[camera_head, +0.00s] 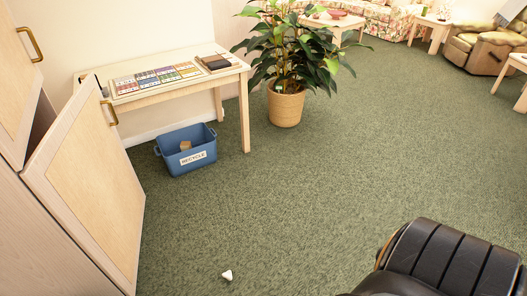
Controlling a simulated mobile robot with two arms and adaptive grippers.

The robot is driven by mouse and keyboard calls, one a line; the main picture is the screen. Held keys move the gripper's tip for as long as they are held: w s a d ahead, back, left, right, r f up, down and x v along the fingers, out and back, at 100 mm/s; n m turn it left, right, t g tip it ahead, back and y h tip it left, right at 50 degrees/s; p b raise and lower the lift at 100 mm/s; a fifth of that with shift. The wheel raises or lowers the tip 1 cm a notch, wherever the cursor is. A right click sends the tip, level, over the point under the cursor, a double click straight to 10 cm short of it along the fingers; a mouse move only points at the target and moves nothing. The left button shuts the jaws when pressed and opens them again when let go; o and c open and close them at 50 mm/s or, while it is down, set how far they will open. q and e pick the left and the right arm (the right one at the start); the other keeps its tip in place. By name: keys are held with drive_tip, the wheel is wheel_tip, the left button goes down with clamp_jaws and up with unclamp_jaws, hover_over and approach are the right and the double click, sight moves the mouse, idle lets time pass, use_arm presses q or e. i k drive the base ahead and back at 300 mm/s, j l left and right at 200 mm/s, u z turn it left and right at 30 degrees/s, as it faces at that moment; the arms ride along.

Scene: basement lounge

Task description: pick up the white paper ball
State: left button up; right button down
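A small white paper ball (228,275) lies on the green carpet near the bottom of the head view, left of centre. It looks crumpled and angular. Nothing touches it. Neither of my grippers shows in this view, so I cannot see where they are relative to the ball.
A blue recycle bin (187,150) with a brown item in it stands by a light wooden table (178,84). A cabinet door (92,187) hangs open at left. A black padded seat (450,262) is at bottom right. A potted plant (286,106) stands behind. The middle carpet is clear.

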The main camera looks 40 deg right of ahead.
sight(228, 275)
drive_tip(key=z, duration=0.8)
